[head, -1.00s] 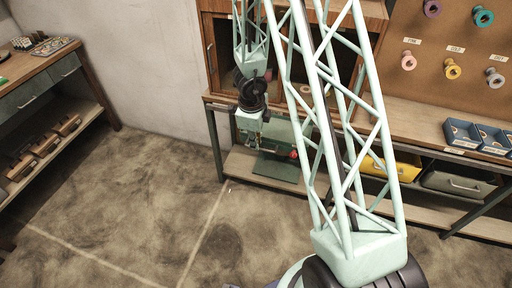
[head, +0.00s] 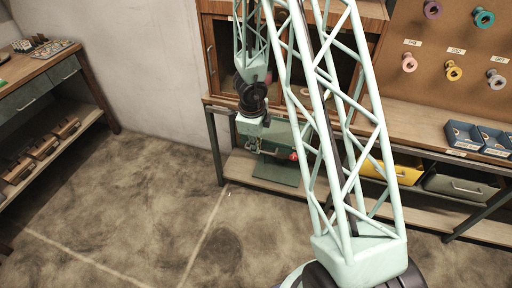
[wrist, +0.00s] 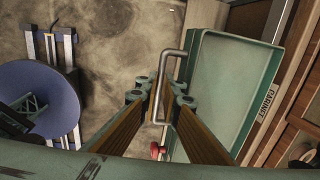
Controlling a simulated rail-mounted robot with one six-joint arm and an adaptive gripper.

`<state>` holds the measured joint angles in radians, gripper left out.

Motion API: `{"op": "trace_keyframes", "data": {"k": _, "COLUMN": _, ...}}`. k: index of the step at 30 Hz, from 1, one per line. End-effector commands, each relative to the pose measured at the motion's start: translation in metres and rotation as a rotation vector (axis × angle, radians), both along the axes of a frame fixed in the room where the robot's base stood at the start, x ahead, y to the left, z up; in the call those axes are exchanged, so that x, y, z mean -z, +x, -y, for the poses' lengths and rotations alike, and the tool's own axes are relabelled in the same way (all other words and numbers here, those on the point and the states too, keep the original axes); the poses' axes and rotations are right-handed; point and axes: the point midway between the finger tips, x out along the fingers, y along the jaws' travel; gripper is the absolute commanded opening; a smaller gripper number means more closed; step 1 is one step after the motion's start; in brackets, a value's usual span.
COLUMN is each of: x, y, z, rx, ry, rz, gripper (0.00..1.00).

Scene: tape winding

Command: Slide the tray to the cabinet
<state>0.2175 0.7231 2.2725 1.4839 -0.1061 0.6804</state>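A red knob (wrist: 157,149) is close to the fingers. A blue disc on rails (wrist: 38,95) is at the left of the wrist view. In the head view, a yellow bin (head: 407,168) and blue boxes (head: 462,134) stand right. Open floor (head: 120,190) lies left.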

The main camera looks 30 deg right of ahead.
Motion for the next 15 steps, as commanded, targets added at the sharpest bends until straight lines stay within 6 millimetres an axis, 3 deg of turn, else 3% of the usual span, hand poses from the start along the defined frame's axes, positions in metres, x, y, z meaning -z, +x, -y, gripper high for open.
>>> {"op": "trace_keyframes", "data": {"k": 15, "x": -0.002, "y": 0.011, "z": -0.010, "rx": -0.001, "ry": 0.000, "rz": 0.000, "gripper": 0.00}}
